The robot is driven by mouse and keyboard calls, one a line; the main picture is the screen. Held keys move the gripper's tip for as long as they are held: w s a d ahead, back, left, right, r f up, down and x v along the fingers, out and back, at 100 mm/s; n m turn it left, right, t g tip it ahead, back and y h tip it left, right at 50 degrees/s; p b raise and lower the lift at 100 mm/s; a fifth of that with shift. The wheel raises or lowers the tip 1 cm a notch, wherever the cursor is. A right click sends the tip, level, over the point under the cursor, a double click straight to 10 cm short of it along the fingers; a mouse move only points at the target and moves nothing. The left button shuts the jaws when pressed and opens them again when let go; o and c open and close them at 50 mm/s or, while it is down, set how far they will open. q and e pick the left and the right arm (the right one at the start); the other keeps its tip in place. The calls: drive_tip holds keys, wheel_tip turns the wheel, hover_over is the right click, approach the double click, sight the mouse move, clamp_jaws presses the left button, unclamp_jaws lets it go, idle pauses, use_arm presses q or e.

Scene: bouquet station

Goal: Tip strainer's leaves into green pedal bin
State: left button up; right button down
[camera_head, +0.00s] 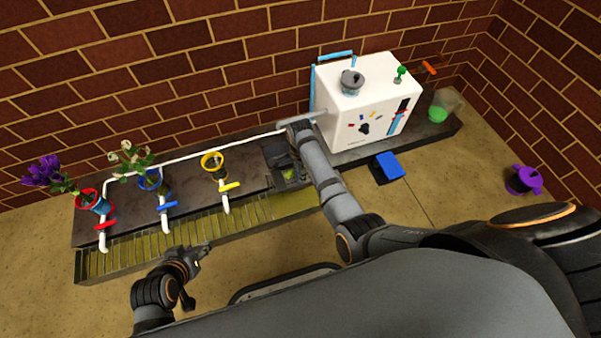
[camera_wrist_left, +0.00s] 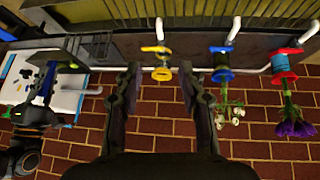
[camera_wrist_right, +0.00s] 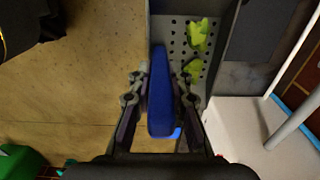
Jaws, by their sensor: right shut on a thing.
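The strainer (camera_wrist_right: 182,32) is a dark, perforated tray with a few yellow-green leaves (camera_wrist_right: 199,35) on it. It also shows at the trough in the head view (camera_head: 276,152), partly hidden by my arm. My right gripper (camera_wrist_right: 160,80) is shut on its blue handle (camera_wrist_right: 160,100). A green object (camera_wrist_right: 18,162) shows at the lower left of the right wrist view; it may be the green pedal bin, but it is cut off by the frame. My left gripper (camera_head: 203,254) is open and empty, in front of the trough; its fingers show apart in the left wrist view (camera_wrist_left: 160,85).
A white cabinet (camera_head: 365,100) stands right of the strainer. A dark box with a blue top (camera_head: 388,166) is on the floor before it. Red (camera_head: 94,203), blue (camera_head: 152,181) and yellow (camera_head: 213,163) holders line the ledge.

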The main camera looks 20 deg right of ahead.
drive_tip(key=shift+r+p, duration=0.4)
drive_tip(key=shift+p, duration=0.05)
use_arm(q)
drive_tip(key=shift+s+a+r+g+p, duration=0.15)
drive_tip(key=shift+s+r+g+p, duration=0.1)
drive_tip(key=shift+s+g+p, duration=0.4)
drive_tip(key=shift+s+a+r+g+p, duration=0.25)
drive_tip(key=shift+s+g, duration=0.35)
drive_tip(key=shift+s, duration=0.4)
drive_tip(key=shift+s+a+r+g+p, duration=0.1)
drive_tip(key=shift+s+r+g+p, duration=0.15)
drive_tip(key=shift+s+g+p, duration=0.45)
use_arm(e)
drive_tip(key=shift+r, duration=1.25)
use_arm(q)
drive_tip(key=shift+s, duration=0.1)
